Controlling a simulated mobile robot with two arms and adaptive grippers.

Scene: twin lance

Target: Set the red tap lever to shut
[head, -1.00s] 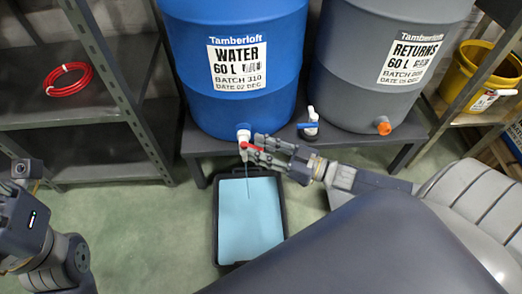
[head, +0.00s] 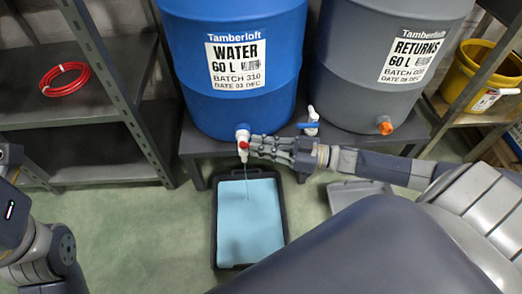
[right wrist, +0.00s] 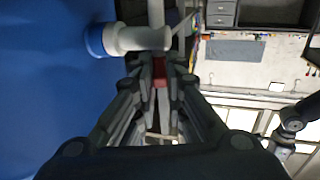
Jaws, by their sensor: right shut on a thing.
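The blue WATER barrel (head: 235,100) has a white tap (head: 242,134) low on its front. The tap's red lever (head: 243,145) shows at my right gripper's fingertips. A thin stream runs from the tap into a black tray (head: 216,225) of pale blue liquid. My right gripper (head: 254,145) reaches in from the right and is shut on the red lever, which also shows between the fingers in the right wrist view (right wrist: 159,70). The fingers hide part of the lever, so its exact angle is hard to tell. My left arm shows at the left edge; its gripper is out of frame.
A grey RETURNS barrel (head: 370,75) stands to the right with an orange-fitted outlet (head: 385,126). Shelving (head: 105,160) with a red coil (head: 66,79) stands left. Floor left of the tray is clear.

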